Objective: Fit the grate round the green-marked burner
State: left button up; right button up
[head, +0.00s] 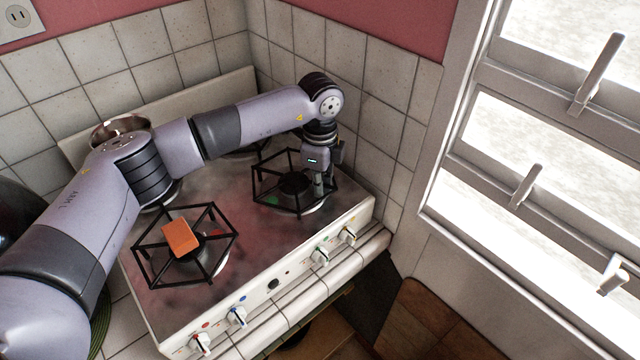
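A black wire grate (262,181) stands round the right front burner (294,184) on the stove. A green mark (272,200) shows on the stove top beside that burner, inside the grate's outline. My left gripper (322,188) points down at the right side of this grate, with its fingers at the grate's bars. The fingers are small and overlap the bars, so I cannot tell whether they are closed on one. Whether the grate rests fully flat is also unclear. My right gripper is not in view.
A second black grate (146,241) stands round the burner with a red mark (216,233), with an orange block (181,237) on top. A metal pot (119,125) stands behind my arm. Coloured-marked knobs (237,316) line the stove front. Tiled walls and a window (540,130) bound the right.

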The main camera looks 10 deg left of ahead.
pick_arm(q)
jog(key=o, duration=0.5)
notch_tip(320, 180, up, 12)
jog(key=shift+r, duration=0.1)
dwell(0.5)
